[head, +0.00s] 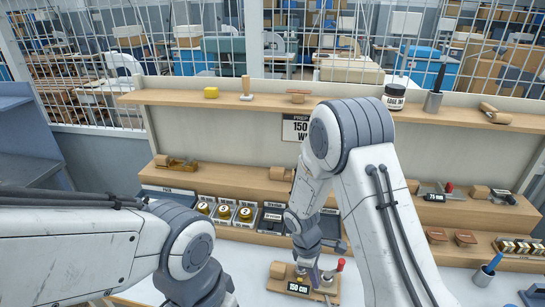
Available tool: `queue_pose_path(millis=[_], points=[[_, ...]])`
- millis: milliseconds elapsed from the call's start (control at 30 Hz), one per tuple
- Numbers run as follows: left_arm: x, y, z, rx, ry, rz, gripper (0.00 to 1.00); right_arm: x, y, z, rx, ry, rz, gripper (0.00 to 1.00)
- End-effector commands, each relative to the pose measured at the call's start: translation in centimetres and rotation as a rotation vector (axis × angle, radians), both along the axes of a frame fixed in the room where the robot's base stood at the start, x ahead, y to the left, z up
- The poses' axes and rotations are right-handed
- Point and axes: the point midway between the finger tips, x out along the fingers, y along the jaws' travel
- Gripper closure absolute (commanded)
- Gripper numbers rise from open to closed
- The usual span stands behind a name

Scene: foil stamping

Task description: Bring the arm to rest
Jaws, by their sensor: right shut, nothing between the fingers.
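My right arm reaches down over the workbench from the right. Its gripper (314,276) is shut and empty, low over the near side of the bench.
Several gold-coloured round pieces in trays (224,212) stand on the lower step behind the arms. An upper wooden shelf (350,103) carries a stamp (246,88), a jar (394,96) and a brush cup (434,101).

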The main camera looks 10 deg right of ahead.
Motion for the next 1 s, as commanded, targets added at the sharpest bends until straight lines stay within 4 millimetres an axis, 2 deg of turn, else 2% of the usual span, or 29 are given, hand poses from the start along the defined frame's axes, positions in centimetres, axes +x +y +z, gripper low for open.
queue_pose_path(millis=[167, 267, 400, 533, 700, 800, 900, 1000], points=[[0.0, 0.0, -1.2, 0.000, 0.000, 0.000, 0.23, -0.7, 2.5, 2.8, 0.009, -0.051, -0.048, 1.00], [0.0, 0.0, -2.3, 0.000, 0.000, 0.001, 0.23, -2.4, 5.0, 5.8, 0.028, -0.096, -0.108, 1.00], [0.0, 0.0, -3.8, 0.000, 0.000, 0.001, 0.23, -6.5, 8.4, 9.7, 0.080, -0.147, -0.207, 1.00], [0.0, 0.0, -5.1, 0.000, 0.000, 0.002, 0.23, -11.2, 10.6, 12.2, 0.147, -0.170, -0.291, 1.00], [0.0, 0.0, -6.3, 0.000, 0.000, 0.003, 0.23, -16.6, 11.9, 13.8, 0.226, -0.163, -0.372, 1.00], [0.0, 0.0, -6.6, 0.000, 0.000, 0.003, 0.23, -18.6, 12.2, 14.2, 0.255, -0.153, -0.400, 1.00], [0.0, 0.0, -6.8, 0.000, 0.000, 0.003, 0.23, -19.6, 12.3, 14.4, 0.269, -0.146, -0.415, 1.00], [0.0, 0.0, -6.8, 0.000, 0.000, 0.003, 0.23, -19.8, 12.3, 14.5, 0.271, -0.145, -0.419, 1.00]])
